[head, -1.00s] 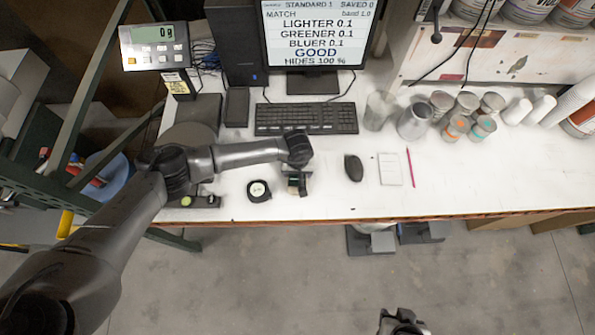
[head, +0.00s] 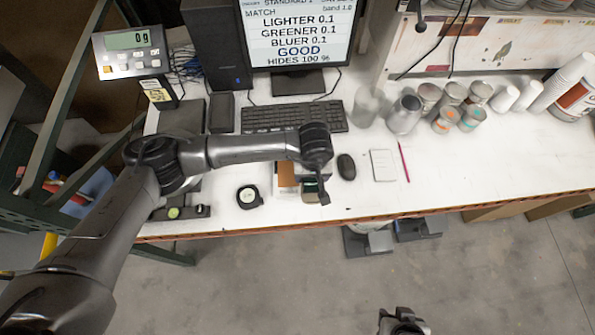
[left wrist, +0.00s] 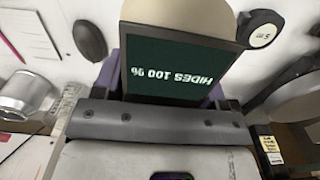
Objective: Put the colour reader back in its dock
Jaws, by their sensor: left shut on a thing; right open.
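My left gripper (head: 314,192) is over the front part of the bench, shut on the colour reader (head: 310,185). The arm hides much of the reader in the head view. In the left wrist view, the reader (left wrist: 170,75) shows a dark green screen with upside-down "HIDES 100 %" text. A low black base with a round green spot (head: 174,212), which looks like the dock, sits at the bench's front left, partly behind my arm. My right gripper (head: 402,322) is open and apart from the bench, low in the head view.
A tape measure (head: 249,196) lies between the base and the reader. A tan-orange card (head: 287,174) lies beside the reader. A mouse (head: 346,167), white pad (head: 383,165) and pink pencil (head: 404,162) lie to the right. Keyboard (head: 295,117) and cans (head: 404,114) stand behind.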

